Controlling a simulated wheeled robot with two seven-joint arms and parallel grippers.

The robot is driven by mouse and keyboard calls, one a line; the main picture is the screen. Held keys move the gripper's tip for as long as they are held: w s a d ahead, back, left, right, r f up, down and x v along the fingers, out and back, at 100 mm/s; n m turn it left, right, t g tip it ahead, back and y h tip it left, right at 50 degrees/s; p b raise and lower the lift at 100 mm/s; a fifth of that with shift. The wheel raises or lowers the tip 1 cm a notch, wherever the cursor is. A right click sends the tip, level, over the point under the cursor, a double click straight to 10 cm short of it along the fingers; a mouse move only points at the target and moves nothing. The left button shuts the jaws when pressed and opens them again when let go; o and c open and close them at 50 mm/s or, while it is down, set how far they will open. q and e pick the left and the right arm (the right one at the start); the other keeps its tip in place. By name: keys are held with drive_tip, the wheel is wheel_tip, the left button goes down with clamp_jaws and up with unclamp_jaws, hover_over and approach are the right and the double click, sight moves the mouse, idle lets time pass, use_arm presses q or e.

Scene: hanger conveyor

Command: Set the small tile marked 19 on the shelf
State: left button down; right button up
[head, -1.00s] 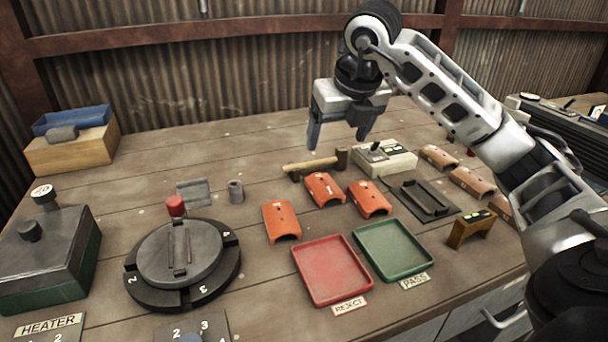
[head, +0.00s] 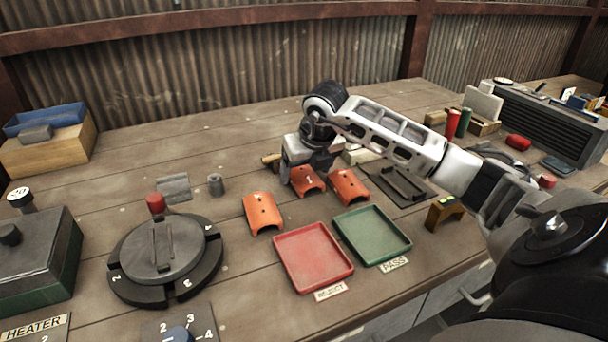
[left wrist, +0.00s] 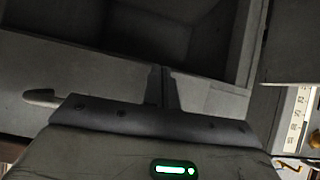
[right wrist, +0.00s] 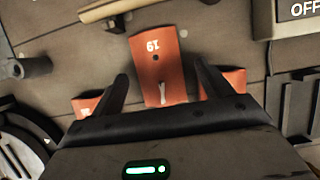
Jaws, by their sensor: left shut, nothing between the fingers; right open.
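The tile marked 19 (right wrist: 158,50) is a curved orange tile; its number shows in the right wrist view. In the head view it appears to be the orange tile (head: 305,187) under my right gripper (head: 305,176), partly hidden by it. My right gripper is open, its fingers on either side of the tile in the right wrist view (right wrist: 160,75); I cannot tell if they touch it. My left gripper (left wrist: 165,75) is shut and empty in front of a grey open compartment (left wrist: 165,30). I cannot identify the shelf for certain.
Two more orange tiles (head: 263,213) (head: 350,187) flank this one closely. A red tray (head: 313,258) and a green tray (head: 372,235) lie in front. A hammer handle (right wrist: 112,9) lies just beyond. A black turntable (head: 165,260) stands left.

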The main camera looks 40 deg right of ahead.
drive_tip(key=shift+w+f, duration=0.3)
drive_tip(key=shift+f, duration=0.3)
drive_tip(key=c, duration=1.1)
drive_tip(key=shift+c, duration=0.5)
drive_tip(key=shift+r, duration=0.15)
